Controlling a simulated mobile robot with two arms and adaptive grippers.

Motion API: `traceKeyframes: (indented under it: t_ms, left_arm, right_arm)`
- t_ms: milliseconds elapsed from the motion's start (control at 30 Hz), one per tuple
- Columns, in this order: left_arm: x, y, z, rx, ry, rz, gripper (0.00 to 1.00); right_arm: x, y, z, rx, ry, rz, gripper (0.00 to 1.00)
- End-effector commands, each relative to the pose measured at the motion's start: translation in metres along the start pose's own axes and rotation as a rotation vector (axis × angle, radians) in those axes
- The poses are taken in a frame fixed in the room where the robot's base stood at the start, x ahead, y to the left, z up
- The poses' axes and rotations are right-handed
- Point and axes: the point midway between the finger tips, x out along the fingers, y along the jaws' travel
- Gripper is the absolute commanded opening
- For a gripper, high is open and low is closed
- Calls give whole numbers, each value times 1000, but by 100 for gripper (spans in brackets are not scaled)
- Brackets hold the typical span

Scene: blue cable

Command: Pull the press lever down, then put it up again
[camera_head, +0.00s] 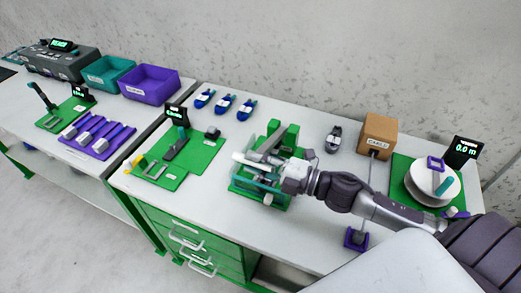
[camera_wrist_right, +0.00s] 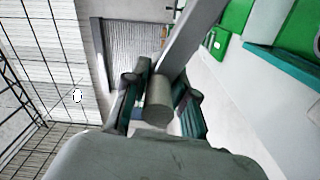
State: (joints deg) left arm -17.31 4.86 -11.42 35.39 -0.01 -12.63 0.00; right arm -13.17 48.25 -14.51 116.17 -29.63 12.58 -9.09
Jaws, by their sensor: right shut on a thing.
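The green press (camera_head: 285,137) stands on the middle of the white table, and my right gripper (camera_head: 262,173) is at its front in the head view. My right gripper also shows in the right wrist view (camera_wrist_right: 160,92), its two dark teal fingers shut around the grey round handle (camera_wrist_right: 159,106) of the press lever. The lever's grey arm (camera_wrist_right: 193,38) runs up from the handle in that view. In the head view my gripper partly hides the lever and the press base. My left gripper is in neither view.
A green board (camera_head: 160,180) with a display is left of the press. Several blue cable coils (camera_head: 223,104) lie behind. A brown box (camera_head: 378,134) and a white spool (camera_head: 432,184) stand to the right, near my right arm. Bare table lies between board and press.

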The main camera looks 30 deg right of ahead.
Motion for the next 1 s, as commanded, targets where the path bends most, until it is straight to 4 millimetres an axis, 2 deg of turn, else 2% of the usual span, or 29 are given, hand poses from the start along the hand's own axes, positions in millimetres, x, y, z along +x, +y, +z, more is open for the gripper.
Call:
traceKeyframes:
  t_ms: [33,100,300,400,633,1000]
  left_arm:
    - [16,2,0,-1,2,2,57]
    - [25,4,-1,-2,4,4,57]
    - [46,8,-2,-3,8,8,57]
    - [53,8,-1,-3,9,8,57]
    - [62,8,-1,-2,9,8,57]
    - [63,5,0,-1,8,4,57]
  right_arm:
    - [0,-19,-1,-42,0,2,0]
    - [0,-32,-2,-100,0,2,0]
    - [0,-63,-3,-233,-1,1,0]
    - [0,-74,-2,-238,-1,-1,0]
    - [0,-88,0,-236,-3,-1,0]
    - [0,-90,1,-234,-5,-2,0]
